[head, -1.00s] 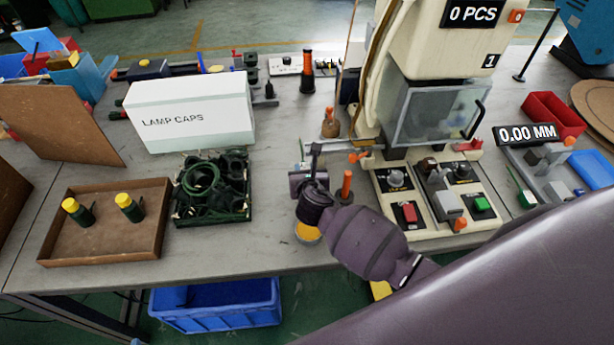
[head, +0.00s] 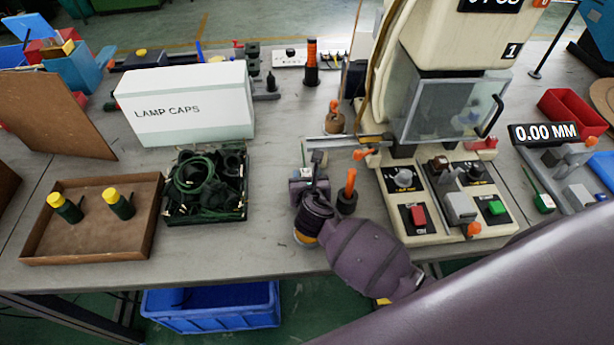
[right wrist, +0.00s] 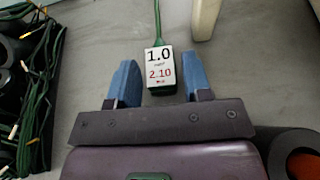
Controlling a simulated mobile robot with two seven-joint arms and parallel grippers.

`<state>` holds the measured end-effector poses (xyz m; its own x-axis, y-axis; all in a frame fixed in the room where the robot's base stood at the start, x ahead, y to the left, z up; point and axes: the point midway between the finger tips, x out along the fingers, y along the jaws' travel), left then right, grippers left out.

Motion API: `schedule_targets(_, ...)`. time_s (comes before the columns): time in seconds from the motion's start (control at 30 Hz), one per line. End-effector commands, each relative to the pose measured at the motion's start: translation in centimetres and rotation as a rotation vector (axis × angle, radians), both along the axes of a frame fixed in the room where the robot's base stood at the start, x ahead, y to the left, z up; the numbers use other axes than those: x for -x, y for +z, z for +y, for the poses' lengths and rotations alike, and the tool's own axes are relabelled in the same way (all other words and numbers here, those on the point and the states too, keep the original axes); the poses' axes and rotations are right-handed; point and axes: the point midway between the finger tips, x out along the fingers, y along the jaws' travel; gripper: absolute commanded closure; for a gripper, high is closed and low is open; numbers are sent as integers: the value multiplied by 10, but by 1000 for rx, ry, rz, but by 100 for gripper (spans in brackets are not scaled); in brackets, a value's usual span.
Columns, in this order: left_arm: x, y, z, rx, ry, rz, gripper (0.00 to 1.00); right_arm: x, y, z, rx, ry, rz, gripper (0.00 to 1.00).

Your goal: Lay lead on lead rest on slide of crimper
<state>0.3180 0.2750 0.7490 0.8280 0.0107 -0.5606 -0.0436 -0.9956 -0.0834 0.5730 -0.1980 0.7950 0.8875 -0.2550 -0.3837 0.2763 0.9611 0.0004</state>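My right gripper (head: 310,172) is above the bench, left of the crimper (head: 440,95). In the right wrist view its two blue fingers (right wrist: 157,80) are apart. Between them is a white tag reading 1.0 and 2.10 (right wrist: 160,68), with a green lead (right wrist: 157,20) running away from it. Neither finger appears to touch the tag. A pale rail (head: 345,142) sticks out from the crimper's left side, just beyond the gripper. I cannot tell which part of it is the lead rest. My left gripper is not in view.
A tray of dark green leads (head: 207,185) is left of the gripper. An upright orange-topped post (head: 349,185) stands close to its right. A wooden tray (head: 90,220) holds two yellow-capped parts. A LAMP CAPS box (head: 185,105) stands behind.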

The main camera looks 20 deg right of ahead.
Motion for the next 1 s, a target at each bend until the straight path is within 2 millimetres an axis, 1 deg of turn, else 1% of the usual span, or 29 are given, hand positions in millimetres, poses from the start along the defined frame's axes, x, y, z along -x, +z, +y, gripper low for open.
schedule_targets(0.03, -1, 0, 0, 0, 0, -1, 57, 0, 0, 0, 0, 0, 0, 47)
schedule_targets(0.07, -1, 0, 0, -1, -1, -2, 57, 0, 0, 0, 0, 0, 0, 43)
schedule_targets(0.3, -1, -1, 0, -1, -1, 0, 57, 0, 0, 0, 0, 0, 0, 43)
schedule_targets(0.4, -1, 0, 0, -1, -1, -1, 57, 0, 4, 0, -1, -1, -1, 43)
schedule_targets(0.47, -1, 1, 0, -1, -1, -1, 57, 4, 6, 1, -1, 1, 0, 43)
schedule_targets(0.57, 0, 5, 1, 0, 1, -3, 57, 16, 12, 4, -1, 1, -2, 43)
schedule_targets(0.83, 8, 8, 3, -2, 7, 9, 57, 62, 32, 17, -1, 1, -1, 43)
schedule_targets(1.0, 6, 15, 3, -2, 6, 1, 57, 87, 42, 25, -1, 1, -2, 43)
